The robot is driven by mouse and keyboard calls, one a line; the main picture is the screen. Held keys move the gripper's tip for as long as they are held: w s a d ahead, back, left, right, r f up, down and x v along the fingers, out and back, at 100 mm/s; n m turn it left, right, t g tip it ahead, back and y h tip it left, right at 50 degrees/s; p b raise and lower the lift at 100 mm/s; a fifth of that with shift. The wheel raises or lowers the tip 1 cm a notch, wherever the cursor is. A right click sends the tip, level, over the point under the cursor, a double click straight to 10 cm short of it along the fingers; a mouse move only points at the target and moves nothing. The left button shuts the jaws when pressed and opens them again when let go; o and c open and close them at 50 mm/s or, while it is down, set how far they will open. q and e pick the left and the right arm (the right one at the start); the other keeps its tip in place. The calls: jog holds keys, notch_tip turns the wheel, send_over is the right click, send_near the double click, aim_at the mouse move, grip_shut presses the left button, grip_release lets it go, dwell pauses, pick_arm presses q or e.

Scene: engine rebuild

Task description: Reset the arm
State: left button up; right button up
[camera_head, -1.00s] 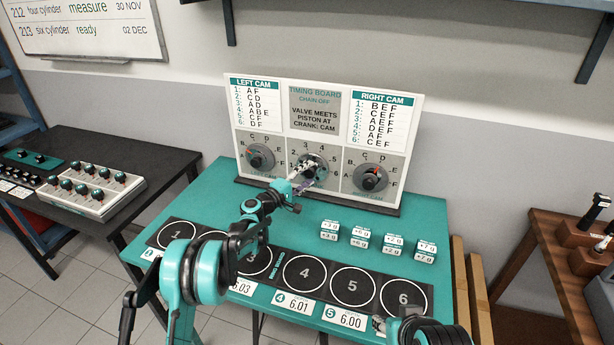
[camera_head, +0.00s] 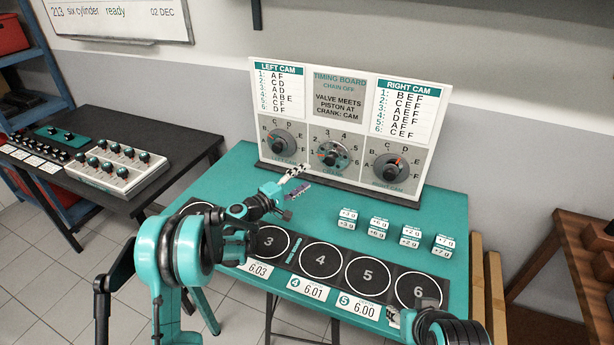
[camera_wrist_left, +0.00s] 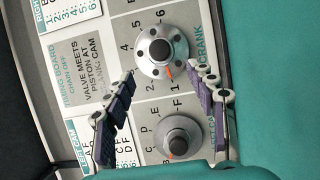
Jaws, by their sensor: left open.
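My left gripper (camera_head: 292,184) is open and empty above the teal table, in front of the timing board (camera_head: 338,92) and apart from it. In the left wrist view its two purple-padded fingers (camera_wrist_left: 163,100) are spread, with nothing between them but the board behind. The crank dial (camera_head: 330,154) is in the middle of the board and also shows in the left wrist view (camera_wrist_left: 156,48). The left cam dial (camera_head: 278,142) and right cam dial (camera_head: 390,168) flank it. My right arm's end (camera_head: 395,317) shows only partly at the bottom; its jaws cannot be made out.
Small marked weight blocks (camera_head: 378,228) stand at the table's right. A black strip with numbered circles (camera_head: 321,260) runs along the front, value cards before it. A dark side table (camera_head: 110,145) with a knob panel (camera_head: 116,165) stands left. A wooden bench (camera_head: 570,255) stands right.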

dwell(0.3)
pick_arm(q)
jog(key=s+d+r+m+g+y, duration=0.1)
jog(key=s+r+m+g+y, duration=0.15)
jog(key=s, duration=0.55)
jog(key=s+d+r+m+g+y, duration=0.1)
jog(key=s+r+m+g+y, duration=0.15)
jog(key=s, duration=0.55)
jog(key=s+a+f+m+y, duration=0.1)
jog(key=s+a, duration=0.3)
jog(key=s, duration=0.4)
jog(key=s+a+f+m+g+y, duration=0.1)
jog(key=s+a+f+m+y, duration=0.1)
jog(key=s, duration=0.7)
jog(key=s+a+f+m+y, duration=0.1)
jog(key=s+a+f+y, duration=0.1)
jog(key=s+a, duration=0.3)
jog(key=s+y, duration=0.1)
jog(key=s, duration=0.3)
jog(key=shift+a+f+m+g+y, duration=0.3)
jog(key=shift+f+m+y, duration=0.1)
